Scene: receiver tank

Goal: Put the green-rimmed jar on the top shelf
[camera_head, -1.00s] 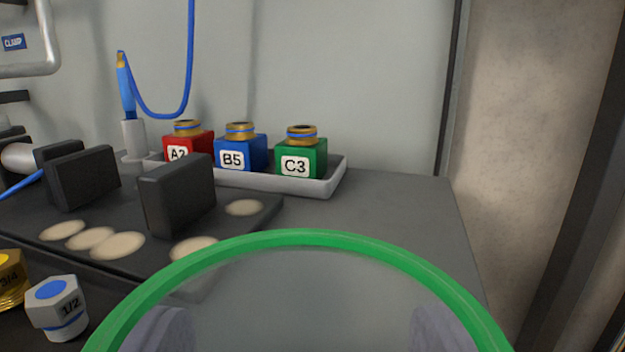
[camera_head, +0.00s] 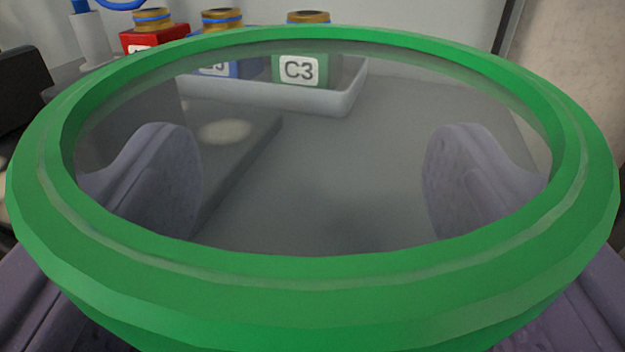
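The green-rimmed jar (camera_head: 310,275) fills most of the view, close to my camera. Its wide green rim rings the picture and I look through its clear glass. The two grey-purple fingers of my gripper (camera_head: 312,195) stand on the left and right of the jar body, below the rim, and show through the glass. My gripper appears shut on the jar, though the contact itself is not plain to see. The jar's base is hidden, and no shelf is in view.
A dark board with a pale round spot (camera_head: 225,131) lies left. Grey worktop (camera_head: 400,130) to the right looks clear.

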